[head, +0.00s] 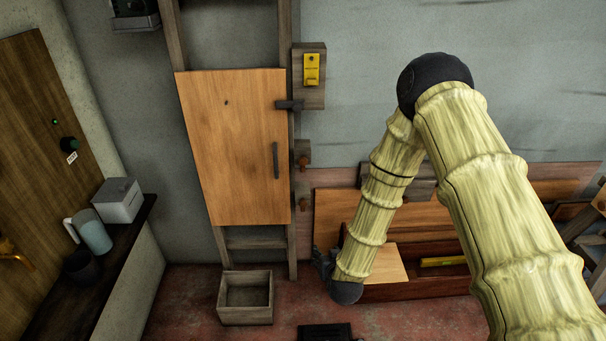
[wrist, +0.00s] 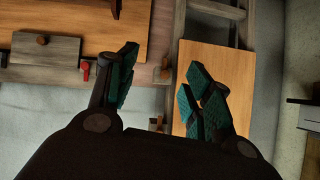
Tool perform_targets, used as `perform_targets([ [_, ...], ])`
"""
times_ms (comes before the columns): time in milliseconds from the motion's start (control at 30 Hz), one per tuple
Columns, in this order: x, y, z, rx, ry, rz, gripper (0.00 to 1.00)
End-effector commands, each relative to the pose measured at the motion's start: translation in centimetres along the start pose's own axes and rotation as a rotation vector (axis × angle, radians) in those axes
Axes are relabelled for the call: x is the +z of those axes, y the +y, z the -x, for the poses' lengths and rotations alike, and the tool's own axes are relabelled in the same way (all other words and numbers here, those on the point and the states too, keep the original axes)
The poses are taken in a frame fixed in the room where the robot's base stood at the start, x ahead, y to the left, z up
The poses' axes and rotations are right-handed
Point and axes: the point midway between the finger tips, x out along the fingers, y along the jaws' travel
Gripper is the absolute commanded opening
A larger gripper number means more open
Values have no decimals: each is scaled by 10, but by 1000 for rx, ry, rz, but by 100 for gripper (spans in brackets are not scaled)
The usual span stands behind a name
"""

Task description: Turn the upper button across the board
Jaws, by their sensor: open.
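The board (head: 235,150) is an orange-brown wooden panel, upright between two posts, with a dark vertical handle (head: 275,160). A dark bar (head: 289,104) lies level over its upper right edge. Below it, beside the board, are two small brown pieces, an upper one (head: 303,160) on a grey block and a lower one (head: 303,203). I cannot tell for sure which is the upper button. My gripper (head: 324,262) is low, right of the board's bottom. In the wrist view my gripper (wrist: 161,60) is open and empty, with the board (wrist: 215,65) behind its right finger.
An open box (head: 246,314) stands on the floor under the board. At right is a wooden bench (head: 420,292).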

Motion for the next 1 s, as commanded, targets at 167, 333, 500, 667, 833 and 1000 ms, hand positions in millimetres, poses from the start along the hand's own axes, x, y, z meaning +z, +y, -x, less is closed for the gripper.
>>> perform_targets([
  [167, -118, -49, -51, -25, 336, -51, 51],
  [333, -192, -75, -58, -28, 527, -89, 51],
  [500, -218, -83, -59, -27, 584, -103, 51],
  [667, -227, -83, -71, -27, 585, -103, 51],
  [833, -241, -82, -94, -27, 583, -102, 51],
  [1000, -256, -82, -116, -27, 583, -102, 51],
])
